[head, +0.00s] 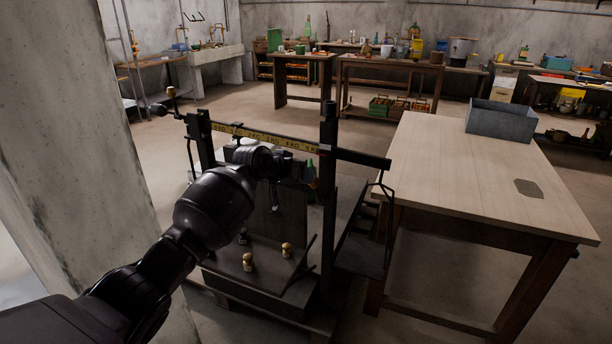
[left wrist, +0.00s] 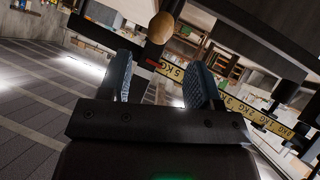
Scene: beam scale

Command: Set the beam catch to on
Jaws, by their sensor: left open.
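The beam scale stands left of the table, its yellow-marked beam (head: 265,138) running between dark uprights. At its left end is a lever with a brass-coloured knob (head: 171,91), probably the beam catch; I cannot tell its setting. In the left wrist view a round knob (left wrist: 160,28) shows just beyond my fingertips, with the marked beam (left wrist: 220,98) behind and to the right. My left gripper (left wrist: 160,78) is open, fingers apart with nothing between them. In the head view its arm crosses in front of the scale, and the fingers are hard to make out. My right gripper is not in view.
A wooden table (head: 470,170) stands to the right, with a grey bin (head: 501,120) and a flat dark piece (head: 529,188) on it. A concrete pillar (head: 80,130) is close at left.

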